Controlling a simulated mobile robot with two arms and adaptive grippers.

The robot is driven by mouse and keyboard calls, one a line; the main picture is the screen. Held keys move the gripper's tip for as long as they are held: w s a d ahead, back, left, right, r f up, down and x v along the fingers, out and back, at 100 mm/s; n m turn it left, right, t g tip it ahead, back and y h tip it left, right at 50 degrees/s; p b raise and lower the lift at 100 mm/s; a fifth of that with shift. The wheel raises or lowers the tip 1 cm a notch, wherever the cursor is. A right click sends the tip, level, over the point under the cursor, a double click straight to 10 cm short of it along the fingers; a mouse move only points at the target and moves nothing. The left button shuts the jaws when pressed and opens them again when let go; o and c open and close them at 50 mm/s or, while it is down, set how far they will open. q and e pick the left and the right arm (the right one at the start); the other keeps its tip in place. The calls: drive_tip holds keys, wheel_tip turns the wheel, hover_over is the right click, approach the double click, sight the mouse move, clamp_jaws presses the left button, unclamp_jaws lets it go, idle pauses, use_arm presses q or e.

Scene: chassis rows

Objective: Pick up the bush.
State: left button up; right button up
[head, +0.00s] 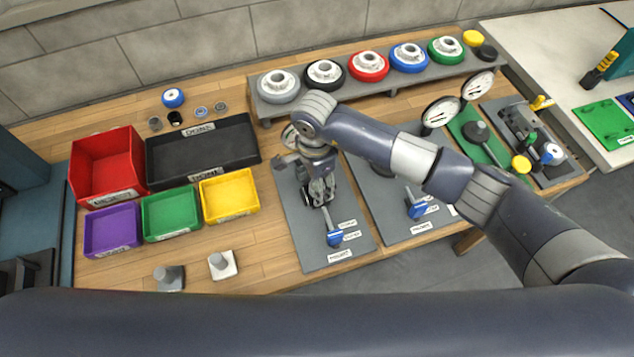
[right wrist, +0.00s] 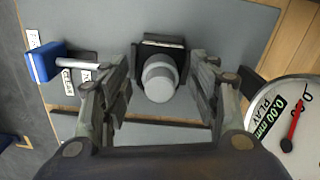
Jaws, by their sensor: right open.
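My right gripper (head: 321,192) points down over the left grey board (head: 348,245) on the bench. In the right wrist view its fingers (right wrist: 161,82) are open, one on each side of a pale grey round cylinder (right wrist: 160,78), which appears to be the bush. The cylinder stands in front of a black block (right wrist: 163,45). A gap shows between it and each finger, and I cannot tell any contact. In the head view the gripper hides the cylinder. My left gripper is not in view.
A dial gauge (right wrist: 293,115) stands close to the right finger in the wrist view. A blue-handled clamp (head: 333,238) is on the board. Red (head: 103,160), black, purple, green and yellow bins stand left. Several wheels line the raised shelf behind. Two pegs on bases stand in front.

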drive_tip(key=shift+f, duration=0.6)
drive_tip(key=c, duration=1.3)
drive_tip(key=shift+r, duration=0.15)
wheel_tip(320, 180, up, 10)
drive_tip(key=b, duration=0.3)
drive_tip(key=shift+f, duration=0.2)
drive_tip(key=shift+r, duration=0.1)
drive_tip(key=shift+r+p, duration=0.95)
drive_tip(key=shift+r, duration=2.15)
